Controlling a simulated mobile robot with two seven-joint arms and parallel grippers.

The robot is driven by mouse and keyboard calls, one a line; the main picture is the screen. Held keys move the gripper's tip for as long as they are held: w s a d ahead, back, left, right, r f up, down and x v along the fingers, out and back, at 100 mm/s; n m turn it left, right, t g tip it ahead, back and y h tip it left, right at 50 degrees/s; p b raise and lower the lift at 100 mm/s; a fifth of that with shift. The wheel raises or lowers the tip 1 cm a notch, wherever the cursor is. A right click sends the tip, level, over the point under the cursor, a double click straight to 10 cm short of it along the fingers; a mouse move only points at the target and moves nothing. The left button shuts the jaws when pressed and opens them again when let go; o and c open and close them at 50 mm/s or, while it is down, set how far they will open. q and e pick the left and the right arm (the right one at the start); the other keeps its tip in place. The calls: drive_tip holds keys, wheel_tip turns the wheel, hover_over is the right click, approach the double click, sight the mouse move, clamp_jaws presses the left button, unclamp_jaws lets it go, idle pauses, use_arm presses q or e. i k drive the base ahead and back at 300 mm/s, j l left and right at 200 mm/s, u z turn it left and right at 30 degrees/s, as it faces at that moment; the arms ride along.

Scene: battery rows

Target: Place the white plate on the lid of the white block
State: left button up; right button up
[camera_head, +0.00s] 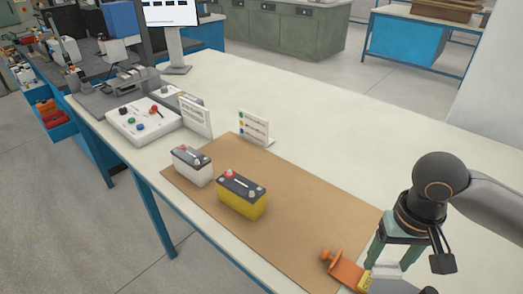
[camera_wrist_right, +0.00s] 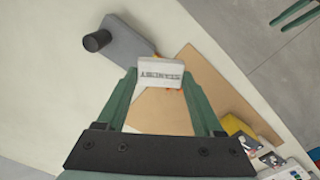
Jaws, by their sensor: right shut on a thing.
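The white plate (camera_wrist_right: 161,74) is held between the fingertips of my right gripper (camera_wrist_right: 161,80), and lettering shows on it in the right wrist view. In the head view the right gripper (camera_head: 390,268) is at the lower right, with the pale plate (camera_head: 386,270) between its green fingers. The white block (camera_head: 190,170) stands on the brown mat at left centre. Its dark lid (camera_head: 193,156) has a red cap and a light strip. The gripper is well to the right of the block.
A yellow block (camera_head: 241,198) stands beside the white block on the brown mat (camera_head: 290,228). An orange object (camera_head: 343,268) lies near the gripper. A grey object with a black knob (camera_wrist_right: 128,42) lies on the table. Sign cards (camera_head: 254,128) and a button box (camera_head: 144,121) stand behind.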

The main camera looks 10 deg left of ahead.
sight(191, 155)
drive_tip(key=j, duration=0.35)
drive_tip(key=k+j+u, duration=0.15)
drive_tip(key=j, duration=0.25)
drive_tip(key=i+j+u, duration=0.1)
drive_tip(key=j, duration=0.25)
drive_tip(key=i+j+u, duration=0.1)
drive_tip(key=i+j, duration=0.2)
drive_tip(key=i+l+u, duration=0.1)
drive_tip(key=i, duration=0.3)
drive_tip(key=i+l+u, duration=0.1)
drive_tip(key=i, duration=0.3)
